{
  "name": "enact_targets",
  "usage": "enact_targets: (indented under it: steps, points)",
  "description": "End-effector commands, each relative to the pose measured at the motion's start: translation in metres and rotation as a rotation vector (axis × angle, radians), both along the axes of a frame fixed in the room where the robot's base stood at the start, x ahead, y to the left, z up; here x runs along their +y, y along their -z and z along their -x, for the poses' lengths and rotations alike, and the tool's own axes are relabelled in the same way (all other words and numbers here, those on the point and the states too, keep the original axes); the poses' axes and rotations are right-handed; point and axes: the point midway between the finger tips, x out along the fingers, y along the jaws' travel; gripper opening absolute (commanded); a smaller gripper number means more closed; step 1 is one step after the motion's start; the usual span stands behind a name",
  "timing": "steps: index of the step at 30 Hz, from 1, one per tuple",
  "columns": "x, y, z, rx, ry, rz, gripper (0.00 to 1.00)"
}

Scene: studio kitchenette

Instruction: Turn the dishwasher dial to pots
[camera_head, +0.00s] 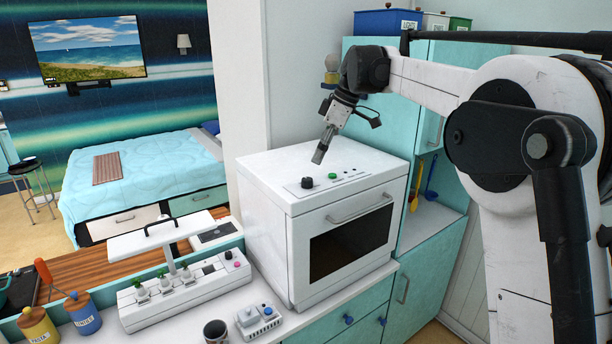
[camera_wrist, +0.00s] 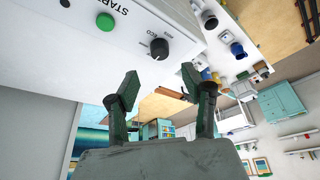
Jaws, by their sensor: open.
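The dishwasher (camera_head: 330,222) is a white box with a dark window, standing on the counter. Its black dial (camera_head: 307,182) is on the top panel near the front left edge. In the wrist view the dial (camera_wrist: 158,48) is just beyond and between my fingertips. Small print such as "ECO" is beside it; I cannot read a pots label or tell the dial's setting. A green button (camera_head: 332,176) is to the dial's right in the head view. My gripper (camera_head: 318,156) is open and empty, tilted down above the panel; its two fingers (camera_wrist: 160,77) are apart and clear of the dial.
A white rack device with small green plants (camera_head: 185,290) stands left of the dishwasher. Teal cabinets (camera_head: 440,215) stand behind at right. The space above the panel is free.

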Motion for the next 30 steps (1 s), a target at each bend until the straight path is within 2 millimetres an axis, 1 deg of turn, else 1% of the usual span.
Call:
enact_targets:
  steps: [3, 9, 15, 19, 27, 30]
  points:
    - [0.009, 0.020, -0.001, 0.000, -0.001, 0.000, 0.44]
    - [0.022, 0.052, -0.003, 0.000, 0.000, 0.000, 0.44]
    - [0.029, 0.072, -0.004, -0.001, 0.000, 0.000, 0.44]
    - [0.031, 0.077, -0.005, -0.001, 0.001, 0.000, 0.44]
    - [0.032, 0.078, -0.005, -0.001, 0.001, 0.000, 0.44]
    - [0.032, 0.078, -0.005, -0.001, 0.001, 0.000, 0.31]
